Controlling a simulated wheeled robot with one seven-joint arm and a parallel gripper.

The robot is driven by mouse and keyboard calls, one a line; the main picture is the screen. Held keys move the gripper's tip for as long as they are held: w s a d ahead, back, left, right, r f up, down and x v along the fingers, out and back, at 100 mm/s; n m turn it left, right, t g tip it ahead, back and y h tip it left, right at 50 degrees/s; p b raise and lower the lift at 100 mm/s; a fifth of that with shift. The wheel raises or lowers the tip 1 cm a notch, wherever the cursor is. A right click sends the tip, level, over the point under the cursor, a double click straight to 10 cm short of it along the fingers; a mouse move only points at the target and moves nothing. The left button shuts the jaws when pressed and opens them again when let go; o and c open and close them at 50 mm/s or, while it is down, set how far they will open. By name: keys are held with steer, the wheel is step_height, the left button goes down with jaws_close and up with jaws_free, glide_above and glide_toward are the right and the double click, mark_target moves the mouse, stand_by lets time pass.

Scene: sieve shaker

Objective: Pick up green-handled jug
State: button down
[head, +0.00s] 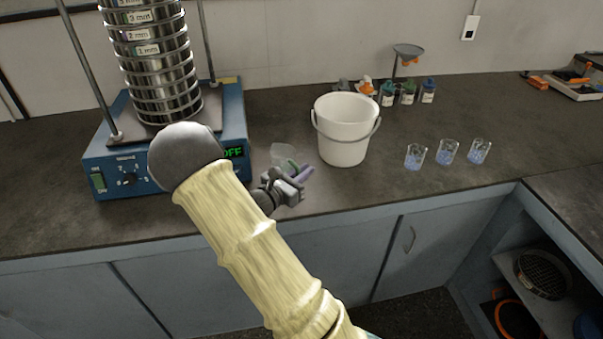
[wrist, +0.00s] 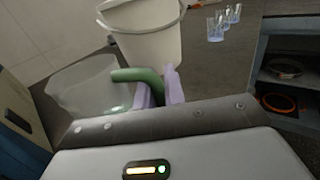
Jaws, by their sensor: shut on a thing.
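The green-handled jug (head: 284,154) is a clear, translucent vessel on the bench between the blue shaker and the white bucket. In the wrist view its clear body (wrist: 85,88) is at the left and its green handle (wrist: 143,76) reaches toward my fingers. My gripper (head: 300,178) is at the jug's near right side. In the wrist view my gripper (wrist: 160,90) has its pale purple fingers shut on the green handle. The jug looks upright; whether its base touches the bench cannot be told.
The white bucket (head: 343,135) stands close behind and right of the jug. The blue sieve shaker (head: 120,170) with its sieve stack (head: 160,80) is at the left. Several small bottles (head: 407,93) stand behind, and three beakers (head: 447,152) stand right. The bench front between bucket and beakers is clear.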

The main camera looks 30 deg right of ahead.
step_height(320, 180, up, 9)
steer(key=p, duration=0.1)
steer(key=shift+r, duration=0.2)
stand_by(0.5)
steer(key=shift+d, duration=0.1)
stand_by(0.8)
